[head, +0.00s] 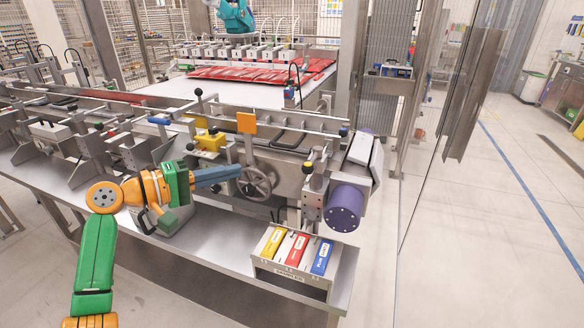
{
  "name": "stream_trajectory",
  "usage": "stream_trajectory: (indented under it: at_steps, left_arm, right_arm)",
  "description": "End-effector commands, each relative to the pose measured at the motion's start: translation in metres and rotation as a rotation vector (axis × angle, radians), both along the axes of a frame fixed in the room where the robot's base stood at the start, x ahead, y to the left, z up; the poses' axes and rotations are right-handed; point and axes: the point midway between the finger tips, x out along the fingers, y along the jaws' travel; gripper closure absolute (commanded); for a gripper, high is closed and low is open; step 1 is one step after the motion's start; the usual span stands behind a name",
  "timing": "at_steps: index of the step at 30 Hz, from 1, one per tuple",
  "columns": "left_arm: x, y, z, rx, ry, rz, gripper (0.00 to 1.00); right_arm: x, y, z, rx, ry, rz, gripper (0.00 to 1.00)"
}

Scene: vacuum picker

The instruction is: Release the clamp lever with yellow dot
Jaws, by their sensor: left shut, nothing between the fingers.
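A clamp lever with a small yellow dot (308,165) stands at the right end of the machine rail, left of the purple roller. The lever looks roughly upright; its exact position is too small to tell. My left gripper (238,172) reaches in from the left on the green and orange arm. Its blue-grey fingers are shut and empty, pointing right. The tips appear close to the handwheel, left of and apart from the yellow-dot lever. Whether they touch the wheel cannot be told. My right gripper does not show.
The metal handwheel (257,182) appears between my fingertips and the lever. A purple roller (345,205) is right of the lever. A bin of yellow, red and blue boxes (291,280) stands below. An orange plate (247,123) and yellow block (210,141) sit above.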

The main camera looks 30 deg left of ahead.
Motion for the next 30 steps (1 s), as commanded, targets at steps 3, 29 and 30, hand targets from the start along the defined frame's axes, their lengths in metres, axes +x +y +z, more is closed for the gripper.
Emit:
stream_trajectory:
  at_steps: [3, 29, 30]
  left_arm:
    - [0.003, -0.001, 0.000, -0.002, 0.002, -0.001, 1.00]
    - [0.110, -0.069, -0.021, -0.002, 0.002, 0.000, 1.00]
    - [0.110, -0.069, -0.022, -0.001, 0.001, 0.001, 1.00]
  right_arm:
    - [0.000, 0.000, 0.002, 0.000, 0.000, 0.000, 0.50]
    - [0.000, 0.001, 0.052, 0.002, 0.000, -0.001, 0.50]
    - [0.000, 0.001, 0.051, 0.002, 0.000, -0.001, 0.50]
